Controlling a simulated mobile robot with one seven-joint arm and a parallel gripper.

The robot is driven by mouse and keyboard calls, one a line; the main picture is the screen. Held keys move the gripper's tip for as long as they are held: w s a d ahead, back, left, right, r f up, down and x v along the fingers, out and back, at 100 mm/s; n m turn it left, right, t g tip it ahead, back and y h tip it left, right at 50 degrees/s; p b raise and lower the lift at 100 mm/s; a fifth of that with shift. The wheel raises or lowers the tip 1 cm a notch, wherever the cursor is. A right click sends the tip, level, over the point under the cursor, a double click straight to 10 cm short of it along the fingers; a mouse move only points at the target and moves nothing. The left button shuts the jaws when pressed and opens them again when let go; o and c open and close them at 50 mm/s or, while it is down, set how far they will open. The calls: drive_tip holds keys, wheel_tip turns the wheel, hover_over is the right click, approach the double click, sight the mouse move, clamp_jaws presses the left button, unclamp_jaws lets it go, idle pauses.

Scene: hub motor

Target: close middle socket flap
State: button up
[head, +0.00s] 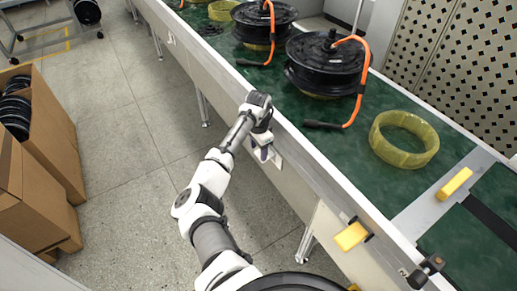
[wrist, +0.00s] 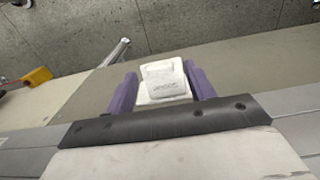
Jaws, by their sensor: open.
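The socket is a small white unit on the side panel of the workbench. In the wrist view its white flap (wrist: 165,78) shows between my gripper's two purple fingers. A paler strip of the socket shows below the flap, and the flap seems to stand out from it, but its exact angle is hard to tell. My gripper (wrist: 161,88) is open, with one finger on each side of the flap. I cannot tell whether the fingers touch it. In the head view my gripper (head: 263,153) is at the bench side and hides most of the socket.
The green-topped conveyor bench (head: 290,103) carries black hub motors (head: 326,62) with orange cables and a yellow ring (head: 404,138). A yellow block (head: 351,236) sticks out from the bench side. Cardboard boxes (head: 50,140) stand at left; the floor between is clear.

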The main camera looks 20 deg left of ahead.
drive_tip(key=shift+f, duration=0.6)
drive_tip(key=c, duration=1)
